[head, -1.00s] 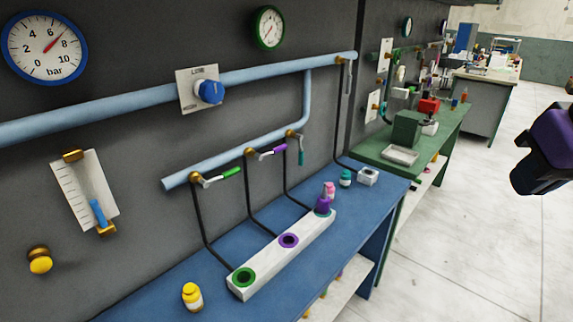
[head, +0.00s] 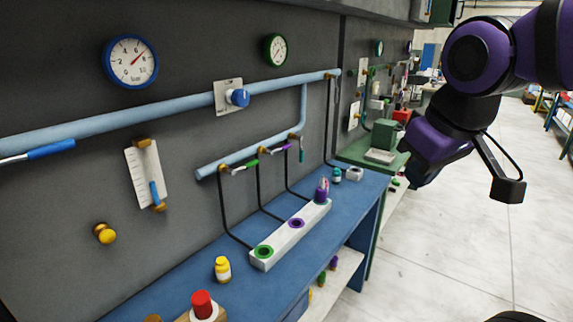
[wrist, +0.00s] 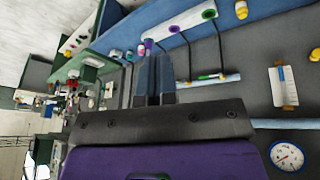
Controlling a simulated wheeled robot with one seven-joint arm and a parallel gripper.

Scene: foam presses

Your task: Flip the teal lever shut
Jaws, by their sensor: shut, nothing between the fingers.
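The teal lever (head: 301,151) hangs down from the brass valve at the right end of the lower blue branch pipe (head: 240,158). Left of it, a purple lever (head: 275,150) and a green lever (head: 246,165) stick out sideways along the pipe. My gripper (head: 418,176) is right of the teal lever in the head view, clearly apart from it and partly hidden by its own purple housing. In the wrist view my gripper's fingers (wrist: 154,80) are together and empty. The green lever shows there (wrist: 210,77); I cannot make out the teal one.
Below the levers, a white block (head: 290,236) with coloured ring sockets sits on the blue bench (head: 190,276). A yellow bottle (head: 222,269) and a red-topped item (head: 203,306) stand at the front left. Open floor (head: 450,255) lies right of the bench.

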